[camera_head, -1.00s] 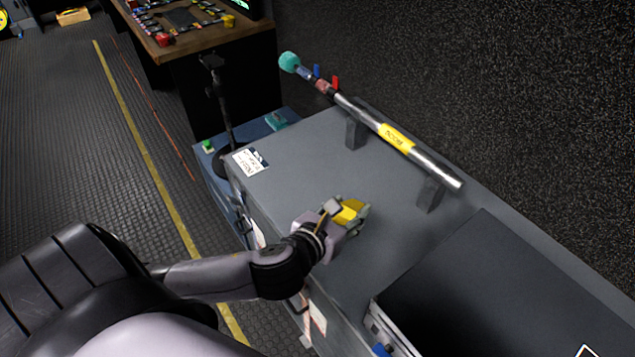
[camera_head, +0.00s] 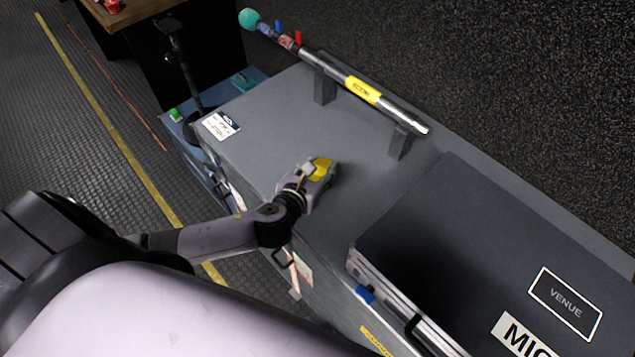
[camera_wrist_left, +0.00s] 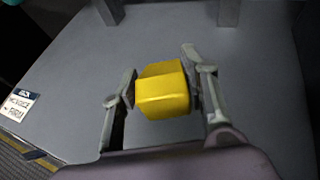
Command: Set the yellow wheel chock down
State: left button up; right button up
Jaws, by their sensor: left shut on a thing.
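The yellow wheel chock (camera_head: 322,167) is between the fingers of my left gripper (camera_head: 319,172), over the grey case top (camera_head: 265,145). In the left wrist view the chock (camera_wrist_left: 162,91) shows as a yellow block with the two fingers of the left gripper (camera_wrist_left: 160,95) on either side of it. The gripper is shut on the chock. I cannot tell whether the chock's underside touches the case top. My right gripper is not in view.
A boom pole (camera_head: 363,89) lies on two grey supports along the case's far edge. A dark flight case (camera_head: 450,235) stands on the right. A label (camera_head: 220,125) is at the left corner. The top between them is clear.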

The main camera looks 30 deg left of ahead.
pick_arm(q)
jog(key=shift+f, duration=0.9)
notch_tip(320, 180, down, 4)
jog(key=shift+r+b, duration=0.25)
jog(key=shift+b, duration=0.2)
jog(key=shift+f, duration=0.35)
jog(key=shift+f, duration=0.1)
jog(key=o, duration=1.2)
